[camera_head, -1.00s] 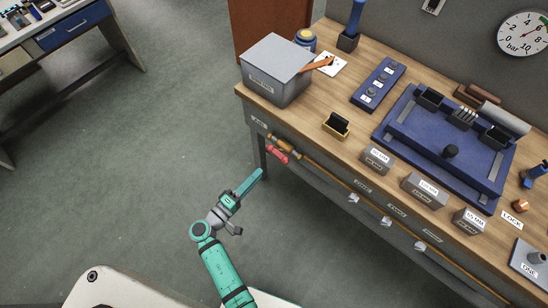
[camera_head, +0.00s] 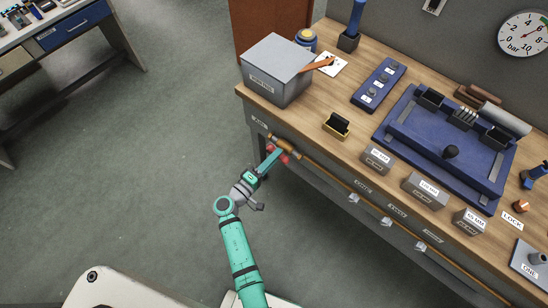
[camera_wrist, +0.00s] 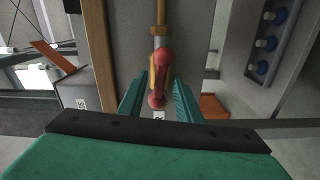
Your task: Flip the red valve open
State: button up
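The red valve handle (camera_head: 285,158) is on a brass pipe along the front of the workbench, near its left end. In the wrist view the red handle (camera_wrist: 161,90) runs lengthwise between my two teal fingers, with a small gap on each side. My gripper (camera_head: 274,159) reaches up to the handle from the lower left and hides part of it in the head view. In the wrist view my gripper (camera_wrist: 160,95) is open around the handle. The brass pipe (camera_wrist: 160,15) continues beyond the handle.
The wooden workbench (camera_head: 310,117) holds a grey box (camera_head: 275,70), a blue panel with knobs (camera_head: 378,85) and a large blue tray (camera_head: 405,148). The floor left of the bench is clear.

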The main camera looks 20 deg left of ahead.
grip_shut()
jog(key=shift+n, duration=0.8)
grip_release()
jog(key=shift+a, duration=0.1)
jog(key=v, duration=1.1)
